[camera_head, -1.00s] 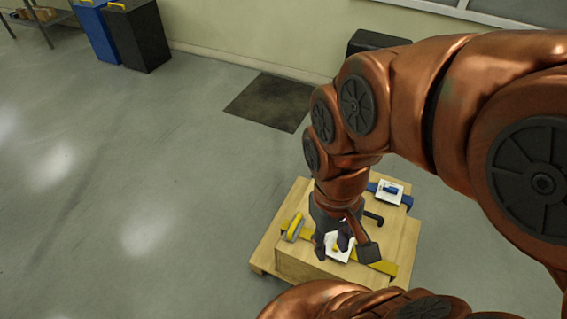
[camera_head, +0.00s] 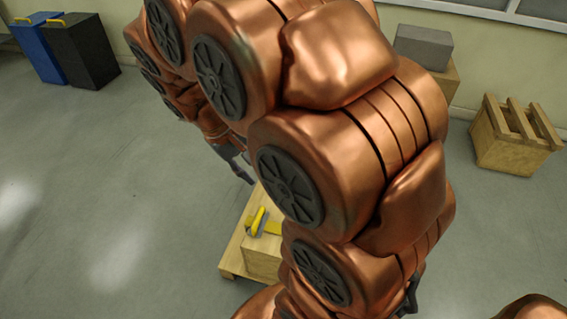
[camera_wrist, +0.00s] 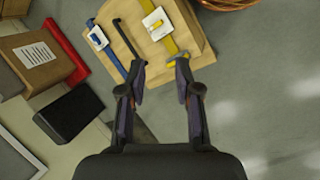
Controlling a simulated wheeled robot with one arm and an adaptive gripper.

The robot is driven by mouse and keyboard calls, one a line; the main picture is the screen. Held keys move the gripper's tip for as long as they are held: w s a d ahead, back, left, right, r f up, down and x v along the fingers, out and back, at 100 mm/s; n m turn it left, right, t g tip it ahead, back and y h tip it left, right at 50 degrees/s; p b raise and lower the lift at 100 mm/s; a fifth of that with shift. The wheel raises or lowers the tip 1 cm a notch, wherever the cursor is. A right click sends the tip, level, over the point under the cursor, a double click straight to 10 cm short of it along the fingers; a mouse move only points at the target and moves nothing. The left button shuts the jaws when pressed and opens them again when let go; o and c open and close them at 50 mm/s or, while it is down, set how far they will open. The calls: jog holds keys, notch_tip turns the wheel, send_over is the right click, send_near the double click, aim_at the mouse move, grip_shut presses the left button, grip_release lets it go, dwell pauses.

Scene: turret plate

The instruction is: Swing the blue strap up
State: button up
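The blue strap (camera_wrist: 106,46) lies along the wooden crate (camera_wrist: 200,24) in the wrist view, with a white plate (camera_wrist: 98,37) on it. A yellow strap (camera_wrist: 168,42) with its own white plate (camera_wrist: 157,24) lies beside it. A black bar with a bent end (camera_wrist: 127,48) lies between them. My gripper (camera_wrist: 160,75) is open and empty, apart from the crate; its fingertips overlap the crate's near edge in the picture. In the head view only the crate's left part (camera_head: 233,245) and a yellow handle (camera_head: 256,221) show; my arm hides the blue strap.
A cardboard box (camera_wrist: 36,58), a red bar (camera_wrist: 66,50) and a black box (camera_wrist: 70,112) are at left in the wrist view. In the head view, a slatted wooden crate (camera_head: 513,150) stands at right. Floor left of the strap crate is clear.

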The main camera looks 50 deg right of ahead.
jog(key=w+d+f+m+g+h+b, duration=0.15)
jog(key=w+d+f+h+b, duration=0.55)
jog(key=w+d+f+b, duration=1.3)
jog(key=w+d+f+m+h+b, duration=0.15)
jog(key=w+d+f+b, duration=0.3)
jog(key=f, duration=0.55)
jog(key=w+d+f+h+b, duration=0.2)
jog(key=w+d+f+b, duration=0.15)
jog(key=d+f, duration=0.4)
jog(key=w+d+f+m+h+b, duration=0.1)
jog(key=w+d+f+h+b, duration=0.25)
jog(key=f, duration=0.75)
jog(key=shift+g+y, duration=0.35)
jog(key=shift+y, duration=0.55)
jog(key=d, duration=0.3)
jog(key=d+f+b, duration=0.1)
jog(key=d, duration=0.1)
jog(key=shift+w+d, duration=0.15)
jog(key=shift+d, duration=0.65)
grip_shut()
